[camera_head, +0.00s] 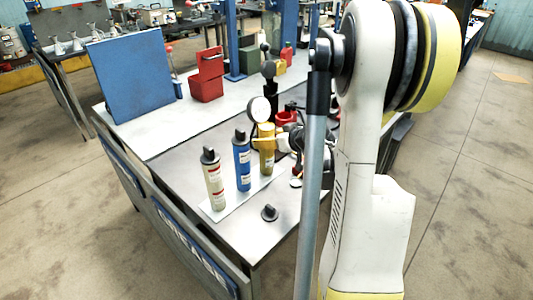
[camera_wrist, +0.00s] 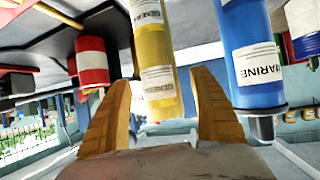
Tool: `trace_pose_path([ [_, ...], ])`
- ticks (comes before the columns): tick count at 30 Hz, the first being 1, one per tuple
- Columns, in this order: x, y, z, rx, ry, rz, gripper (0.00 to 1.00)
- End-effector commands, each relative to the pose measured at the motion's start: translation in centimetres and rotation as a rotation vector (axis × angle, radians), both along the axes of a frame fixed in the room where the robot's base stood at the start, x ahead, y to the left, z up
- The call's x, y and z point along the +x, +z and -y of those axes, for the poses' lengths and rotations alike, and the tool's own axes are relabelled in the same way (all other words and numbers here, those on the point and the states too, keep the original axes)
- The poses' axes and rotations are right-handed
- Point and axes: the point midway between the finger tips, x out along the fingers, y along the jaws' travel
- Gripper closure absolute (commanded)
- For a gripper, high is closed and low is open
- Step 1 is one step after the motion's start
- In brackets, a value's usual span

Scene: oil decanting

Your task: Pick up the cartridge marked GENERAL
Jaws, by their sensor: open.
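The yellow cartridge (camera_head: 267,158) stands upright at the right end of a row of three on the bench. In the wrist view the yellow cartridge (camera_wrist: 155,58) appears between the two orange-brown fingers of my gripper (camera_wrist: 161,80), and its label starts "GENER". The fingers are spread with a visible gap on each side of it. A cream cartridge (camera_head: 214,185) is further left.
The cartridges stand on a pale strip (camera_head: 222,205) on the grey bench. A small black knob (camera_head: 269,212) lies near the front edge. A red box (camera_head: 207,88) and a blue panel (camera_head: 133,75) stand behind. A round gauge (camera_head: 260,108) is close behind the yellow cartridge.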

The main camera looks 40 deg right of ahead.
Motion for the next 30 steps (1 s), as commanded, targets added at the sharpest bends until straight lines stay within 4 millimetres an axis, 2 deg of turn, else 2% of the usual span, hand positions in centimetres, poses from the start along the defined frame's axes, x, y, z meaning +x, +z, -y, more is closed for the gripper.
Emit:
trace_pose_path([
  [3,1.31,-0.92,0.13,0.0,0.001,0.0,0.28],
  [10,1.42,-0.81,0.17,0.0,-0.001,0.0,0.3],
  [15,1.41,-0.81,0.16,0.0,0.0,0.0,0.82],
  [16,1.4,-0.82,0.16,0.0,0.0,0.0,0.91],
  [17,1.4,-0.82,0.16,0.0,0.0,0.0,0.96],
  [26,1.41,-0.73,0.15,0.0,0.0,0.0,0.96],
  [30,1.39,-0.02,0.13,0.0,0.0,0.0,0.96],
])
